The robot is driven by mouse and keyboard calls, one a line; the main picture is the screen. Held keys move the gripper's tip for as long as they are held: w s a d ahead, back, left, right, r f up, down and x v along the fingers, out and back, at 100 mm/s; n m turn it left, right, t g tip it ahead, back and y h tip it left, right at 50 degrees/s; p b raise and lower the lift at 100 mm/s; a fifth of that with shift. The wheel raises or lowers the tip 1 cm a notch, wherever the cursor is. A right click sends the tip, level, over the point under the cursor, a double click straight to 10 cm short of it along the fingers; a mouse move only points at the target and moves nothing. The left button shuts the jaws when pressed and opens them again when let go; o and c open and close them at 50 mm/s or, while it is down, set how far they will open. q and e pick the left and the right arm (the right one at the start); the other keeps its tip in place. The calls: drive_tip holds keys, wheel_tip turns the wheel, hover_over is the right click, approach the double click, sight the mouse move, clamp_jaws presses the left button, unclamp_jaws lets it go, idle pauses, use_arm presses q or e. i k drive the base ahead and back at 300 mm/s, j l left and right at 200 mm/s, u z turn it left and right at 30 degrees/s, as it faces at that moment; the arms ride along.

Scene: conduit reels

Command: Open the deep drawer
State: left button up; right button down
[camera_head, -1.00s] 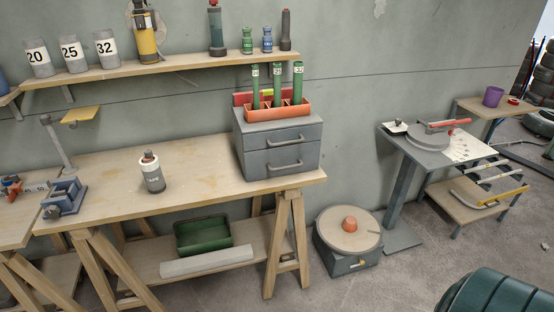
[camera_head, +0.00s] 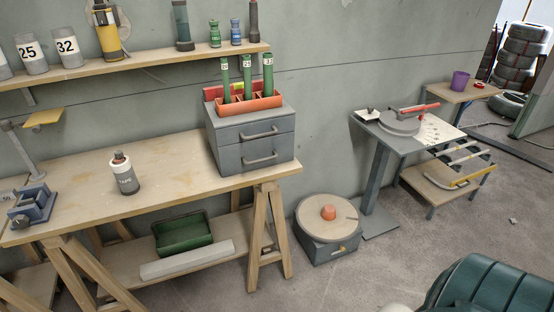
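A grey drawer cabinet (camera_head: 214,140) stands at the right end of the wooden workbench. It has an upper drawer (camera_head: 233,135) and a lower drawer (camera_head: 235,159), each with a bar handle. Both drawers look shut. The lower front looks somewhat taller, but I cannot tell for sure which one is the deep drawer. Neither of my grippers is in view.
An orange tray (camera_head: 265,103) with green tubes sits on the cabinet. A labelled bottle (camera_head: 124,174) stands on the workbench (camera_head: 165,176), whose top is clear between them. A round-topped grey unit (camera_head: 326,251) sits on the floor to the right.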

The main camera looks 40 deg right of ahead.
sight(239, 158)
drive_tip(key=i+z, duration=0.1)
drive_tip(key=z, duration=0.3)
drive_tip(key=l+z, duration=0.1)
drive_tip(key=z, duration=0.3)
drive_tip(key=i+z, duration=0.15)
drive_tip(key=z, duration=0.25)
drive_tip(key=i+z, duration=0.1)
drive_tip(key=z, duration=0.25)
drive_tip(key=i+j, duration=0.15)
drive_tip(key=z, duration=0.05)
